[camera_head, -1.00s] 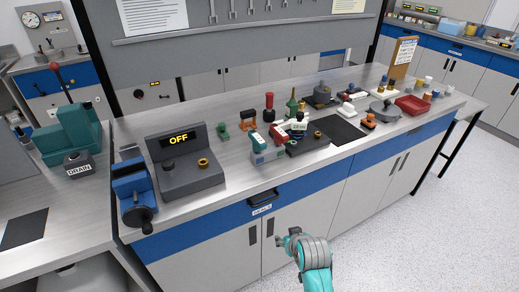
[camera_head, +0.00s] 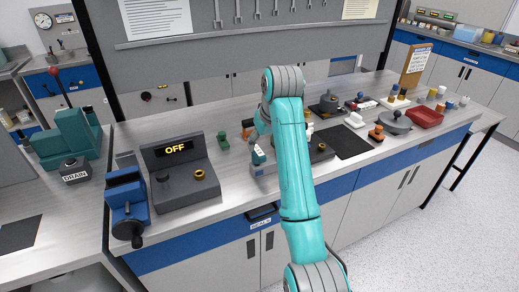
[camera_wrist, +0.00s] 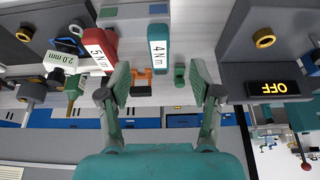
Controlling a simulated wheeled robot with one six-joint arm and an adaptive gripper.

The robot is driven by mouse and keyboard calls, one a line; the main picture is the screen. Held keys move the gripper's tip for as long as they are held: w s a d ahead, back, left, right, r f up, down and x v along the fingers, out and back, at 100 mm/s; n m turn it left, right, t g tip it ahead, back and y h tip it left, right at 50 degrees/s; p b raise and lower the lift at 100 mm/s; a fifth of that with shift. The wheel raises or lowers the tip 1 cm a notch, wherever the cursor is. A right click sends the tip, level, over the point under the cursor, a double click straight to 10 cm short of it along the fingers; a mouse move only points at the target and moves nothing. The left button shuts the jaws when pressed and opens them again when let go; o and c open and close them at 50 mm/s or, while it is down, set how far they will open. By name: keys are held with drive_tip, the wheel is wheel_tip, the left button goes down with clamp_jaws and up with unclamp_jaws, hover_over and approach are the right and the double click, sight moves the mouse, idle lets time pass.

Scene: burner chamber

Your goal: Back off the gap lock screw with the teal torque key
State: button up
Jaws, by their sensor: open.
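The teal torque key, marked 4 N m, stands upright in the wrist view (camera_wrist: 159,48) and shows partly in the head view (camera_head: 258,154), beside my arm. My gripper (camera_wrist: 162,86) is open and empty, with its fingers spread to either side below the teal key in the wrist picture; the key is not between the pads. In the head view my arm hides most of the gripper. A dark block with a brass ring (camera_wrist: 25,33) and a 2.0 mm tag (camera_wrist: 60,57) is at the left of the wrist view. I cannot tell which part is the gap lock screw.
A red key marked 5 N m (camera_wrist: 101,46) stands close beside the teal one. An orange piece (camera_wrist: 142,80) and a green piece (camera_wrist: 180,74) are near. A grey console reading OFF (camera_head: 184,172) and a blue vise (camera_head: 126,206) stand left. A red tray (camera_head: 425,117) is far right.

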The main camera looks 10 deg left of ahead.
sight(258, 150)
drive_tip(key=shift+w+a+r, duration=0.15)
drive_tip(key=shift+w+r, duration=0.05)
drive_tip(key=shift+r, duration=0.35)
drive_tip(key=shift+w+f, duration=0.1)
drive_tip(key=x, duration=1)
drive_tip(key=shift+w, duration=0.2)
clamp_jaws()
